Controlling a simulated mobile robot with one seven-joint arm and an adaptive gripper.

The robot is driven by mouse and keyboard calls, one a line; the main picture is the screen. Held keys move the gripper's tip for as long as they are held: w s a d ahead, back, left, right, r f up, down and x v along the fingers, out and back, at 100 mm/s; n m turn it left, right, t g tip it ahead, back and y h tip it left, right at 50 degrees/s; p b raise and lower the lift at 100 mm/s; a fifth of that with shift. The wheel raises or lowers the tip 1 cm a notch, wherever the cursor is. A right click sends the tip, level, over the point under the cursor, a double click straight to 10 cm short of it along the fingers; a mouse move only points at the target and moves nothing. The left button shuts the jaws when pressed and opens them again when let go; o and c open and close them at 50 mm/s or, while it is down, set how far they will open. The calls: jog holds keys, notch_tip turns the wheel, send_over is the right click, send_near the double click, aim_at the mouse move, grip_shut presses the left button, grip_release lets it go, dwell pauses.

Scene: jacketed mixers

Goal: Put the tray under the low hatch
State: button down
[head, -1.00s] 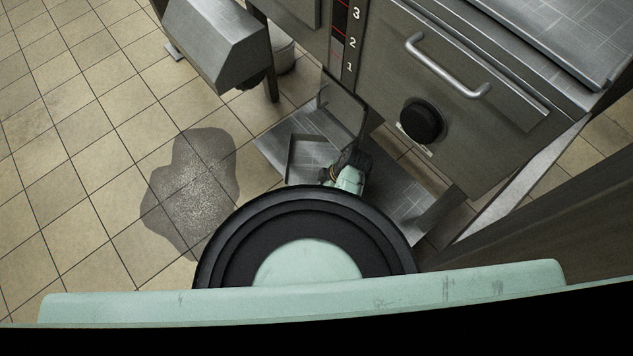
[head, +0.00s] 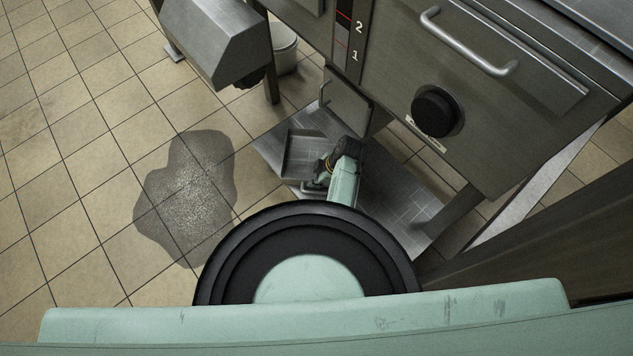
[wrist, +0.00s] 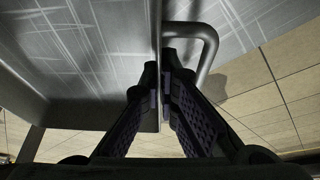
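The tray (head: 303,153), a shallow metal pan, lies over the steel plate low beneath the machine, and fills the left of the wrist view (wrist: 75,50). My gripper (wrist: 160,75) is shut on the tray's thin wall, one finger on each side. The low hatch (head: 347,103), a small metal panel below the number 1, stands just behind the tray and looks swung out.
The steel plate (head: 405,205) runs right beneath the machine body with a black knob (head: 435,110). A metal hopper (head: 215,40) and white bucket (head: 284,50) stand at the upper left. A wet patch (head: 188,200) lies on open tiled floor at left.

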jog(key=c, duration=2.3)
grip_release()
jog(key=shift+f, duration=0.15)
jog(key=o, duration=0.5)
jog(key=v, duration=1.2)
jog(key=shift+p, duration=0.35)
